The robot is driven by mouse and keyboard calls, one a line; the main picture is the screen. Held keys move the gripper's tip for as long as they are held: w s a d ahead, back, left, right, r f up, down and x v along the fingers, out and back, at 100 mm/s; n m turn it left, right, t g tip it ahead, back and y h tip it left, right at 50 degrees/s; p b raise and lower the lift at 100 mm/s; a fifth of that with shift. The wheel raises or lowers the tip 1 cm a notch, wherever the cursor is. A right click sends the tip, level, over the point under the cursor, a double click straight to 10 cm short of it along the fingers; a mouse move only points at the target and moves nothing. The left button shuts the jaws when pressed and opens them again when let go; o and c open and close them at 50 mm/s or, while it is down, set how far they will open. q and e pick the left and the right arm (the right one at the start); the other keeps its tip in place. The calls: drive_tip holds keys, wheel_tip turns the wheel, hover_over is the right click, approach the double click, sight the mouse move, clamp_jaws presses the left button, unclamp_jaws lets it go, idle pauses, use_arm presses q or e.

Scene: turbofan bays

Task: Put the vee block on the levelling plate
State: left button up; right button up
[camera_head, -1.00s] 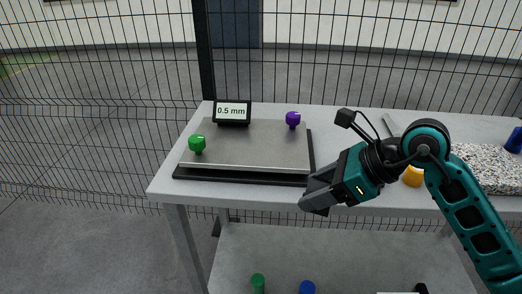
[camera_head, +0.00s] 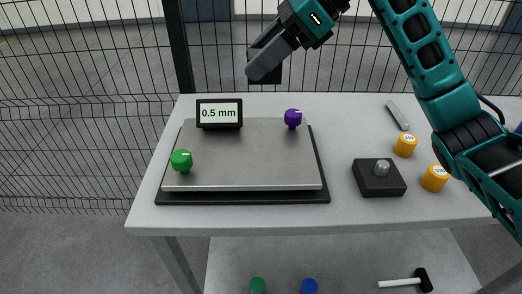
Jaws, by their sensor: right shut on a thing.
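The levelling plate (camera_head: 245,160) is a flat grey metal plate on a black base on the table. It has a green knob (camera_head: 181,161) at its front left, a purple knob (camera_head: 293,118) at its back right and a display (camera_head: 219,113) reading "0.5 mm" at the back. No block rests on the plate. My right gripper (camera_head: 265,68) is raised above and behind the plate's back edge, shut on a small dark block, apparently the vee block. The fingers hide most of it, so its groove cannot be made out. My left gripper is not in view.
Right of the plate are a black box with a silver knob (camera_head: 380,178), two yellow cylinders (camera_head: 405,145) (camera_head: 434,178) and a grey bar (camera_head: 397,115). A lower shelf holds a hammer (camera_head: 408,281) and green and blue items. A wire fence stands behind the table.

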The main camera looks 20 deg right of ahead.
wheel_tip(320, 180, down, 14)
drive_tip(key=shift+s+r+b, duration=0.1)
drive_tip(key=shift+b, duration=0.2)
drive_tip(key=shift+f, duration=2.45)
drive_tip(key=shift+f, duration=0.1)
drive_tip(key=o, duration=1.5)
drive_tip(key=shift+c, duration=0.2)
